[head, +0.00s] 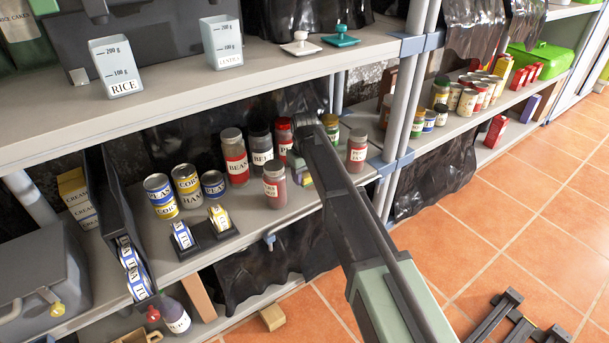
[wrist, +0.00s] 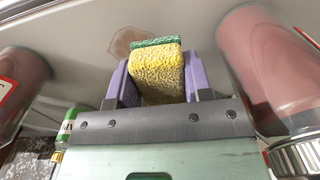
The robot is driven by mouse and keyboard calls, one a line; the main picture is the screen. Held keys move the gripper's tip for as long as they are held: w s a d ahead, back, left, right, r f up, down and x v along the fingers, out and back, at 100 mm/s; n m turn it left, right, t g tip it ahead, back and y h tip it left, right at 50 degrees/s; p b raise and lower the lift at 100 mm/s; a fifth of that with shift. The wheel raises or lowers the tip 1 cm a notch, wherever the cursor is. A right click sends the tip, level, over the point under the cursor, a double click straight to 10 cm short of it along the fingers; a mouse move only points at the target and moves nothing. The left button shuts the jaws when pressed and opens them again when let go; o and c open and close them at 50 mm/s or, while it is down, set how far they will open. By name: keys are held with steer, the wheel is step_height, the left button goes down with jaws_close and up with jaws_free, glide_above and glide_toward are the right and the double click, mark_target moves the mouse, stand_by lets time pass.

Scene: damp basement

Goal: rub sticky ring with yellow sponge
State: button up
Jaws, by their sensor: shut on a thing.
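The yellow sponge (wrist: 157,72) has a green scouring layer (wrist: 158,42) on its far side. My gripper (wrist: 160,85) is shut on it, with a purple finger on either side. The sticky ring (wrist: 125,42) is a faint brownish mark on the pale shelf surface, just beyond and left of the sponge's top in the wrist view. The sponge partly covers it. I cannot tell whether the sponge touches the shelf. In the head view, the purple and yellow of gripper and sponge (head: 301,173) show among the jars, mostly behind my arm. The ring is hidden there.
Jars stand close by: a bean jar (head: 234,157), a red-filled jar (head: 274,186) and another (head: 357,150) right of my arm. Reddish jars flank the gripper in the wrist view, left (wrist: 22,90) and right (wrist: 262,70). Cans (head: 186,186) stand farther left. An upper shelf (head: 190,85) overhangs.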

mark_target(304, 173)
steer(key=shift+r+p, duration=0.45)
steer(key=shift+r, duration=0.5)
step_height(304, 173, up, 3)
steer(key=p, duration=0.3)
steer(key=shift+r, duration=0.15)
